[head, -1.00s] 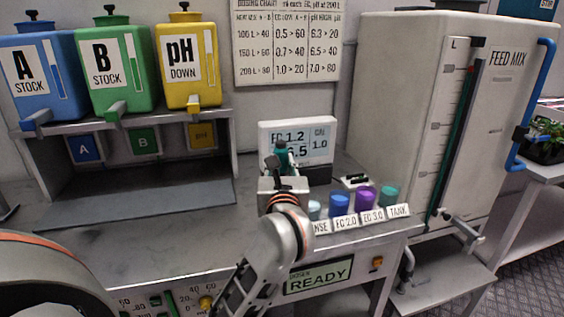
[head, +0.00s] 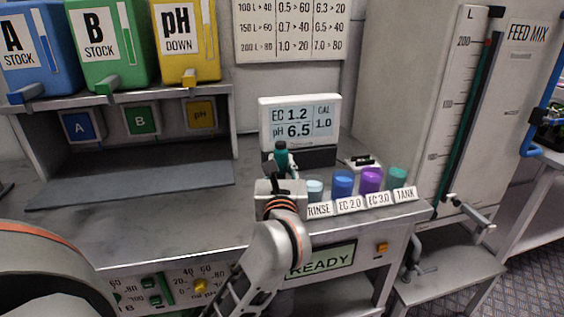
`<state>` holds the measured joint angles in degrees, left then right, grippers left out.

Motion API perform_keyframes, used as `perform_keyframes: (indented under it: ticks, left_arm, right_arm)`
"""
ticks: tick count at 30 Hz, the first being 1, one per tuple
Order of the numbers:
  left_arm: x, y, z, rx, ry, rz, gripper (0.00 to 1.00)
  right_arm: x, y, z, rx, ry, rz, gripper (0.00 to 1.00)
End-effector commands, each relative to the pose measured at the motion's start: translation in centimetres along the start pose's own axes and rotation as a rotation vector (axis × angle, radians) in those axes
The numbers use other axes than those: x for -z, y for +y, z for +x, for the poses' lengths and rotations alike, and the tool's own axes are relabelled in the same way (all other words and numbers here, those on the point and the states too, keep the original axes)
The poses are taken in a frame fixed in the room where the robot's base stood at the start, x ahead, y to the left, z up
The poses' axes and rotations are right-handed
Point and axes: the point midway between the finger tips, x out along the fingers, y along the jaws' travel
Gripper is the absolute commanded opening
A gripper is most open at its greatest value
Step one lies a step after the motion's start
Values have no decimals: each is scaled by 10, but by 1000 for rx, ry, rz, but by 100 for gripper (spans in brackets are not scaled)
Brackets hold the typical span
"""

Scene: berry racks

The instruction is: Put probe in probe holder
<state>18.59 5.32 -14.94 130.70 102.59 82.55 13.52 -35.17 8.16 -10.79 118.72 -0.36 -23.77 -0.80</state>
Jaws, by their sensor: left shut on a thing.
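My left gripper (head: 281,180) is near the middle of the bench, seen mostly from behind. It is shut on the probe (head: 281,158), which has a dark teal top and stands roughly upright above the fingers. The probe's lower end is hidden by the gripper. Behind it stands the white meter (head: 299,120), reading EC 1.2, pH 6.5 and CAL 1.0. A dark block (head: 320,157) below the meter display may be the probe holder; the gripper and probe partly cover it. I cannot tell whether the probe touches it. My right gripper is not in view.
Right of the gripper are cups labelled RINSE (head: 315,190), EC 2.0 (head: 343,183), EC 3.0 (head: 371,180) and TANK (head: 397,178). A small black-and-white item (head: 362,162) lies behind them. The bench (head: 150,222) is clear to the left, below the stock-bottle shelf (head: 110,97).

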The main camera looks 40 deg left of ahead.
Motion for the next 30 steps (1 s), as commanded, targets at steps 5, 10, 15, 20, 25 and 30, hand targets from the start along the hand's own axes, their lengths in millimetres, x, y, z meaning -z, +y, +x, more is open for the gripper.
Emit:
perform_keyframes:
  ticks: [5,10,15,20,25,30]
  left_arm:
    - [-1,0,0,0,-2,-1,0]
    - [0,0,0,0,-1,0,0]
    - [2,0,0,0,-1,0,0]
    - [3,0,0,0,0,0,0]
    - [5,0,0,0,0,0,0]
    - [6,0,0,0,-1,0,40]
  right_arm:
    - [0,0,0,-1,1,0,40]
    - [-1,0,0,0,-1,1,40]
    - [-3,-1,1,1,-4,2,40]
    - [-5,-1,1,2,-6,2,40]
    - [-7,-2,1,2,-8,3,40]
    - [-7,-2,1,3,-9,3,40]
